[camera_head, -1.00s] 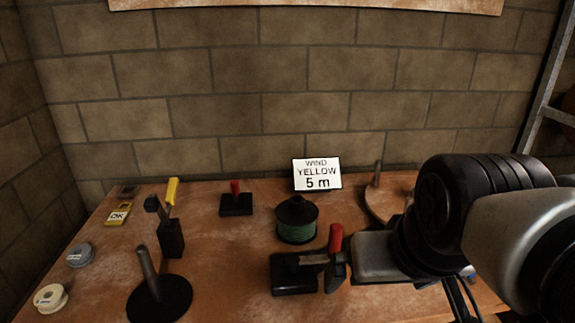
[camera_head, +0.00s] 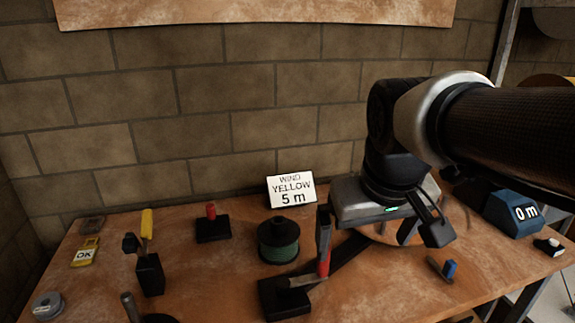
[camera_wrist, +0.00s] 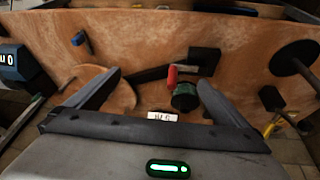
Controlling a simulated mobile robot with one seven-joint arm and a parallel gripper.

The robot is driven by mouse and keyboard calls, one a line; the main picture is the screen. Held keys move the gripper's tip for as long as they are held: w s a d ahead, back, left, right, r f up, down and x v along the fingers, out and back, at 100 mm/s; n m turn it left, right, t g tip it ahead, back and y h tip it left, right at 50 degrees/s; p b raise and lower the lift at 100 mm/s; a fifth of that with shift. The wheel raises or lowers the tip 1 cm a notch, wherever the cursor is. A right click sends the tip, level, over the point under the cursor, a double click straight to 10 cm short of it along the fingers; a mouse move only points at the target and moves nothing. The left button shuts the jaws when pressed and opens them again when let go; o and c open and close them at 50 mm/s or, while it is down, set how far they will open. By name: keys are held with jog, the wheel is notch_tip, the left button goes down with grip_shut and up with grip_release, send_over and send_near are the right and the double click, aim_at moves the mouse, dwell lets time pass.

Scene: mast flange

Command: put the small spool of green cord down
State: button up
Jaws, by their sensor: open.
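The small spool of green cord (camera_head: 278,243) has black flanges and stands upright on the wooden bench (camera_head: 225,275), in front of the sign. In the wrist view the spool (camera_wrist: 185,98) shows near the right-hand finger. My gripper (camera_head: 382,245) is open and empty, to the right of the spool in the head view and apart from it. Its two fingers also show spread wide in the wrist view (camera_wrist: 160,80). One finger partly hides the red-handled tool (camera_head: 324,264) in the head view.
A sign (camera_head: 291,189) reads "WIND YELLOW 5 m". A blue counter (camera_head: 515,214) reads "0 m" at the right. A red-topped black base (camera_head: 213,229) and a yellow-handled tool (camera_head: 147,224) stand left. Bare bench lies between them.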

jog(key=w+a+r+n+g+p, duration=0.1)
jog(key=w+a+r+p, duration=0.15)
jog(key=w, duration=0.35)
jog(key=n+g+p, duration=0.3)
jog(key=n+p, duration=0.2)
jog(key=p, duration=0.3)
send_over(279, 239)
jog(key=w, duration=0.3)
notch_tip(279, 239, down, 6)
notch_tip(279, 239, down, 12)
jog(key=shift+d+f, duration=0.1)
jog(key=shift+f, duration=0.15)
jog(key=shift+w+a+f, duration=0.1)
jog(key=shift+f, duration=1.25)
jog(key=shift+a+f, duration=0.1)
jog(key=shift+f, duration=1.25)
jog(key=c, duration=1.2)
